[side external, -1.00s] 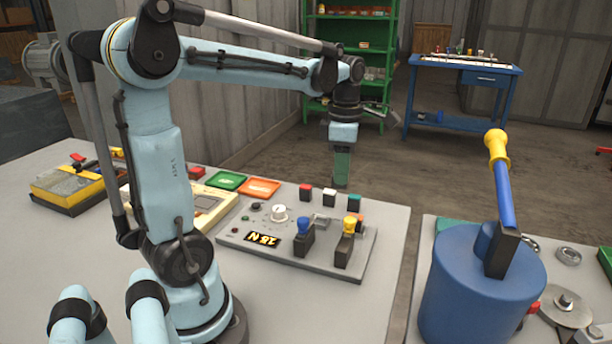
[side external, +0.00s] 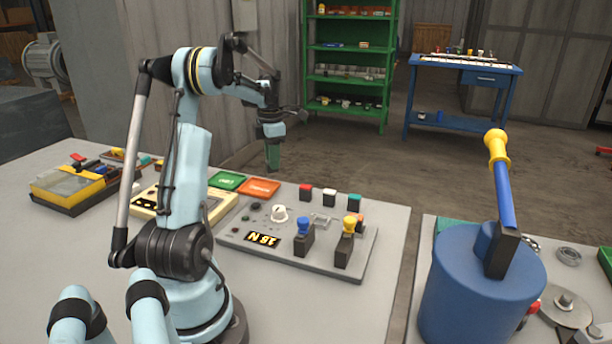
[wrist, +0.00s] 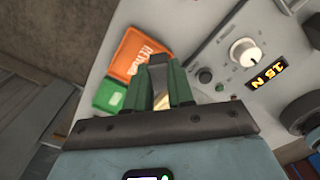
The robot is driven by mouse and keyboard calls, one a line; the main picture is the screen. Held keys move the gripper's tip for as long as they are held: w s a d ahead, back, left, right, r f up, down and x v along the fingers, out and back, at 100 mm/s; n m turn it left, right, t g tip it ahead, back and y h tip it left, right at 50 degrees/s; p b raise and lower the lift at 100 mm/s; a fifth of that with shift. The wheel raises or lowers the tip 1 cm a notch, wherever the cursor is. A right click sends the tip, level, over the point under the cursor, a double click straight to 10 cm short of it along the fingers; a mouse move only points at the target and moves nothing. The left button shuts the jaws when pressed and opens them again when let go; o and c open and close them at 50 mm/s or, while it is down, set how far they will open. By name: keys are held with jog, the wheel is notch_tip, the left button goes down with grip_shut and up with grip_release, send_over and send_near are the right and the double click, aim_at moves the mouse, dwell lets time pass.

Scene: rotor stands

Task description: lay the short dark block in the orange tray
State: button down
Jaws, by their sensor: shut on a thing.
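The orange tray (side external: 259,188) lies flat at the back of the table, beside the green tray (side external: 228,180). My gripper (side external: 272,164) hangs pointing down above the orange tray's back edge, apart from it. In the wrist view, the green fingers (wrist: 168,88) are shut on the short dark block (wrist: 157,74), whose end shows between them. The orange tray (wrist: 134,54) shows just past the block, to its upper left. In the side view I cannot make out the block from the fingers.
A control panel (side external: 285,255) with knobs and raised levers stands right of the trays. A cream device (side external: 218,204) lies in front of them, and a yellow box (side external: 68,185) stands at far left. The blue cylinder (side external: 478,275) is on the right table.

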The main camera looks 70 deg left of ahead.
jog(key=s+a+f, duration=0.2)
jog(key=a, duration=0.1)
jog(key=s+a+f, duration=0.1)
jog(key=shift+a+f, duration=0.25)
jog(key=shift+a, duration=0.1)
jog(key=shift+w+f, duration=0.1)
jog(key=shift+f, duration=1.8)
jog(key=shift+f, duration=0.2)
jog(key=c, duration=1)
grip_release()
jog(key=shift+r, duration=0.15)
